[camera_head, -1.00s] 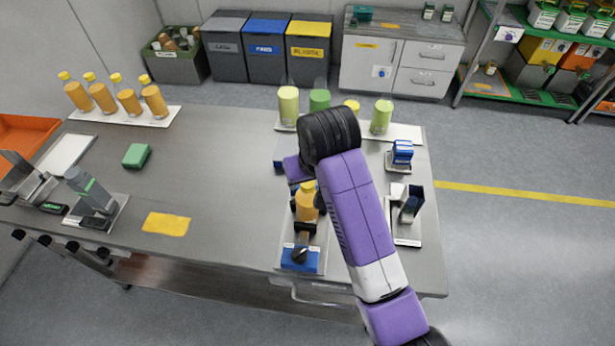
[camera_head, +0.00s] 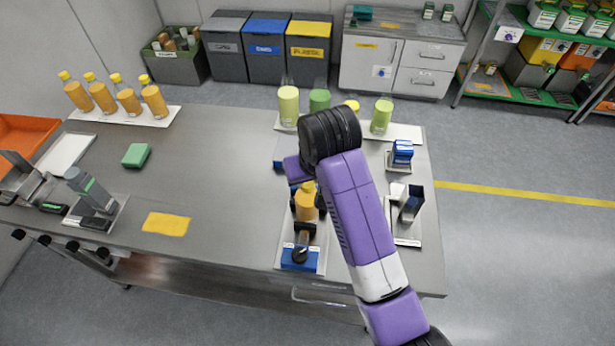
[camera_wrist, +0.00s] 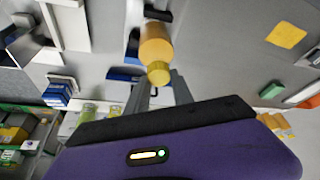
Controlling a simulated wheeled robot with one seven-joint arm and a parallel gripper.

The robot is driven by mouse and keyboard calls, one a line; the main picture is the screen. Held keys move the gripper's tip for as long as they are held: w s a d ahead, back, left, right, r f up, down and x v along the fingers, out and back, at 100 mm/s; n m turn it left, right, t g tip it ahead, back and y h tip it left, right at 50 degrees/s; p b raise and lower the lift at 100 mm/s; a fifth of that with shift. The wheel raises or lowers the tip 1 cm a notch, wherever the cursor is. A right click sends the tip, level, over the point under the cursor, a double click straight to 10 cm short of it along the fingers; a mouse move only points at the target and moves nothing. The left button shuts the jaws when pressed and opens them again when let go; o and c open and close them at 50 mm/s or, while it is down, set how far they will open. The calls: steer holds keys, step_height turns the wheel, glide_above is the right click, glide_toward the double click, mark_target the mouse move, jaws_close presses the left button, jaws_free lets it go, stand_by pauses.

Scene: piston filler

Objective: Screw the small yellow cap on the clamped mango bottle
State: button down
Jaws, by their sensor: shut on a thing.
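The orange mango bottle (camera_head: 305,207) stands upright in a clamp with a blue base (camera_head: 300,257) and black parts near the front of the bench. It also shows in the wrist view (camera_wrist: 154,45). A small yellow cap (camera_wrist: 159,73) is at the bottle's neck end in the wrist view, between the fingertips of my gripper (camera_wrist: 158,88). My gripper is shut on the cap. I cannot tell whether the cap touches the bottle or is threaded. In the head view my arm hides the fingers and most of the neck.
Capped orange bottles (camera_head: 128,101) stand on a white strip at the back left. Green containers (camera_head: 288,105) stand at the back right. A blue stamp-like item (camera_head: 402,152) and dark holder (camera_head: 411,203) lie right of my arm.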

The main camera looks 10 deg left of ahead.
steer(key=shift+a+m+h, duration=0.1)
steer(key=shift+m+h, duration=0.3)
steer(key=shift+m, duration=0.8)
steer(key=m+h, duration=0.2)
steer(key=m, duration=0.3)
steer(key=shift+m, duration=0.6)
steer(key=m+h, duration=0.1)
steer(key=m, duration=0.3)
steer(key=shift+g+h, duration=0.3)
steer(key=shift+h, duration=0.1)
steer(key=shift+m+h, duration=0.4)
steer(key=shift+m, duration=0.7)
steer(key=shift+g, duration=0.3)
